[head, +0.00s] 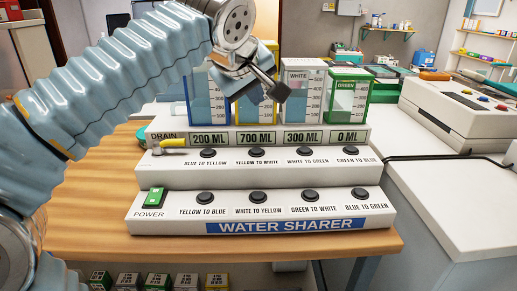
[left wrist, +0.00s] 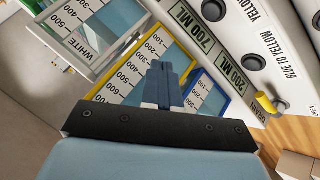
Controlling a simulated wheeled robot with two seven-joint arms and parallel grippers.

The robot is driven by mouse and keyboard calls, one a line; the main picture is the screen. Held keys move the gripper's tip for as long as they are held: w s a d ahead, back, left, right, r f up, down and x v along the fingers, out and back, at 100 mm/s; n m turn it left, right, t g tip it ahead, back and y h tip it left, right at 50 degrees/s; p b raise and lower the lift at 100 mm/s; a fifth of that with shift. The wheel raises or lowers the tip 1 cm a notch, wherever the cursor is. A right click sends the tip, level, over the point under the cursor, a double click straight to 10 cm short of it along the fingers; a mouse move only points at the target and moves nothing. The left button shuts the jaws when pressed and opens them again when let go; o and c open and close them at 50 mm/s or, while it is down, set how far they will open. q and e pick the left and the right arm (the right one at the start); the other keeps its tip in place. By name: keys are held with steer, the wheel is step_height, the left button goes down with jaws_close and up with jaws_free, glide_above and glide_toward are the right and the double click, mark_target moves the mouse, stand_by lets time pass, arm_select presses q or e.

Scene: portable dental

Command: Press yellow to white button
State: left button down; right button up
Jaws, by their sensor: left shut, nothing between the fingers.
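The water sharer (head: 300,228) is a white stepped panel on the wooden table. The yellow to white button (head: 257,152) is a black round button on its upper step, under the 700 ML display (head: 256,138). It also shows at the top of the left wrist view (left wrist: 213,10). My left gripper (head: 279,92) is shut and empty. In the head view it appears above the button, in front of the yellow and white containers. In the left wrist view its fingers (left wrist: 163,70) overlap the yellow-framed container (left wrist: 138,48), apart from the button.
The blue to yellow button (head: 208,153) and white to green button (head: 306,151) flank it. The yellow drain lever (head: 173,143) is at left. A lower button row and green power switch (head: 154,196) stand in front. The green container (head: 348,98) is at right.

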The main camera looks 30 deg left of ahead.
arm_select(q)
steer(key=b, duration=0.4)
glide_above(255, 152)
step_height(255, 152, down, 7)
steer(key=shift+f, duration=0.1)
steer(key=shift+f+b, duration=0.55)
steer(key=shift+f, duration=0.1)
stand_by(1.3)
steer(key=shift+f+b, duration=0.4)
steer(key=shift+f+b, duration=0.4)
steer(key=shift+f, duration=0.05)
stand_by(0.5)
steer(key=shift+r, duration=0.1)
steer(key=shift+r+p, duration=0.7)
steer(key=shift+r, duration=0.05)
